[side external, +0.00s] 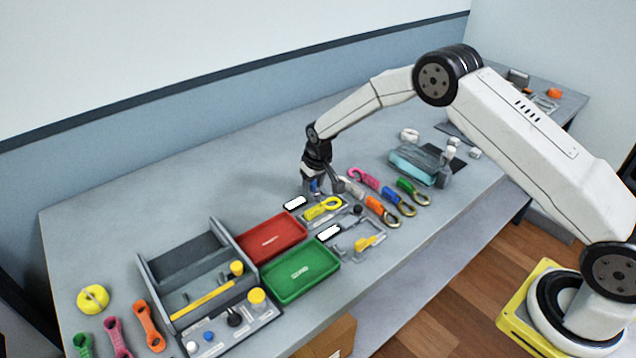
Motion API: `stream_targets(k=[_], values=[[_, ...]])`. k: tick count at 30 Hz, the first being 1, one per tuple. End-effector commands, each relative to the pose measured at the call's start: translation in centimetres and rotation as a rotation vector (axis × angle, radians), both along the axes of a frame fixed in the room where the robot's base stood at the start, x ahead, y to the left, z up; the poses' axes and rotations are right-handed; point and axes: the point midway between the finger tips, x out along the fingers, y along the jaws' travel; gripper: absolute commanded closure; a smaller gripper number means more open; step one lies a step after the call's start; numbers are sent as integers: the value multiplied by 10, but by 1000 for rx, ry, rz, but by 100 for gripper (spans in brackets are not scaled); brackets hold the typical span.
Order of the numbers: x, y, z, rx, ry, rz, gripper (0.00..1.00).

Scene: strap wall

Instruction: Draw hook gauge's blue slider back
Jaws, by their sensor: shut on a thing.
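The hook gauge (336,217) appears to be the grey fixture near the middle of the table, with a yellow hook-shaped piece (323,208) lying on it. The blue slider (314,186) shows as a small blue patch at the fixture's far end, partly hidden by my fingers. My gripper (317,191) points down there and is shut on the blue slider. The exact contact is too small to see.
A red tray (270,237) and a green tray (301,272) lie to the left. A second grey fixture (356,238) with a yellow piece is in front. Several coloured hooks (383,205) lie to the right. The table's back left is clear.

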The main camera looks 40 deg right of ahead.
Motion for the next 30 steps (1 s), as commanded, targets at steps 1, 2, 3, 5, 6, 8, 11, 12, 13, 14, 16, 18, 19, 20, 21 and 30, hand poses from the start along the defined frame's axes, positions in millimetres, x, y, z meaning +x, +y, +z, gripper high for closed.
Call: stream_targets(k=[1, 2, 3, 5, 6, 8, 11, 12, 13, 14, 16, 18, 19, 20, 21, 30], values=[[2, -1, 1, 0, -10, 0, 81], [2, -1, 1, -1, -10, -1, 81], [3, -1, 1, -1, -11, -1, 81], [3, -1, 1, 0, -12, -1, 40], [3, -1, 1, 0, -12, -1, 40], [3, -1, 1, 0, -11, -1, 40], [2, 0, 1, 0, -9, -1, 40], [2, 0, 1, 0, -9, -1, 40], [2, 0, 1, 0, -9, 0, 40], [2, 0, 2, 0, -9, 0, 40], [2, 0, 4, 0, -8, 0, 40], [2, 0, 7, 0, -9, 0, 40], [2, 0, 9, 0, -9, 0, 40], [2, 0, 11, 0, -9, 0, 40], [2, 0, 13, 0, -9, 0, 40], [2, 0, 32, 0, -8, 0, 40]])
